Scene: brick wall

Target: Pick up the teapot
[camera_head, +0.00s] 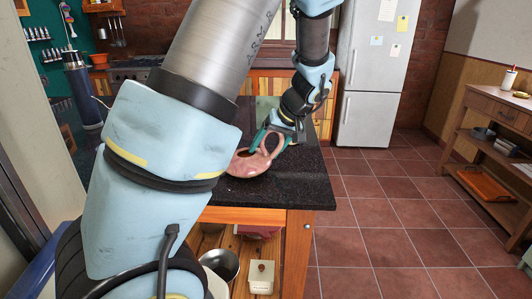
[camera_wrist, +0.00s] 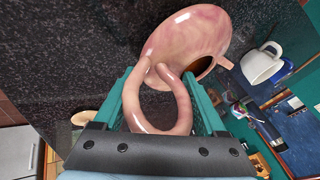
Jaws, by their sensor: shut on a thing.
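The pink teapot (camera_head: 250,164) is at the right end of the dark speckled counter (camera_head: 300,183), partly hidden behind my arm in the head view. In the wrist view the teapot (camera_wrist: 187,40) shows its rounded body, its dark round opening and its looped handle. My gripper (camera_head: 271,137) is at the handle. In the wrist view the green fingers of my gripper (camera_wrist: 165,100) stand on either side of the handle loop and are shut on it. I cannot tell whether the teapot's base touches the counter.
A white mug (camera_wrist: 262,64) is near the teapot in the wrist view. A fridge (camera_head: 378,70) stands behind, and a wooden shelf unit (camera_head: 490,125) stands at the right. The tiled floor (camera_head: 400,215) between is clear.

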